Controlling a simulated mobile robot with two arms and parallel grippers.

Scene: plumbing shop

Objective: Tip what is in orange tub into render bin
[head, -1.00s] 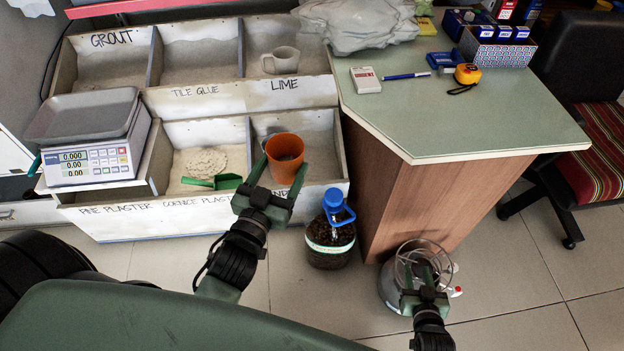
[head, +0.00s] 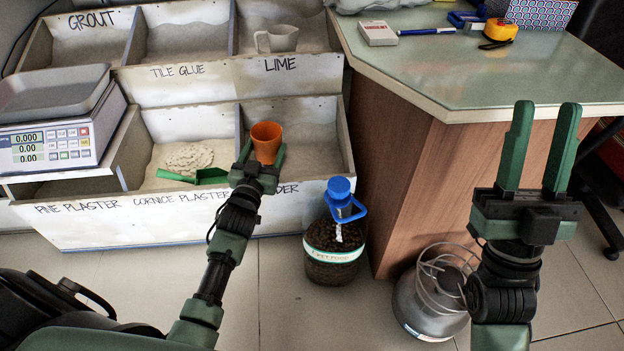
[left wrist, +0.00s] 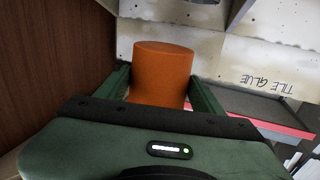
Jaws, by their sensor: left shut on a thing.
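The orange tub (head: 266,145) is between the fingers of my left gripper (head: 258,160), which is shut on it. It is at the lower right bin, the render bin (head: 322,186), whose label shows only its last letters behind my gripper. The tub's mouth faces up toward the head view; I cannot make out what is inside. In the left wrist view the tub (left wrist: 163,75) shows its plain orange side between the green fingers. My right gripper (head: 543,150) is open and empty, raised in front of the counter.
The bin beside it holds pale powder (head: 192,157) and a green scoop (head: 195,177). A jug (head: 277,39) sits in the lime bin. A scale (head: 55,125) stands left. A blue-capped bottle (head: 335,240) and a wire-topped container (head: 430,300) are on the floor by the counter (head: 470,65).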

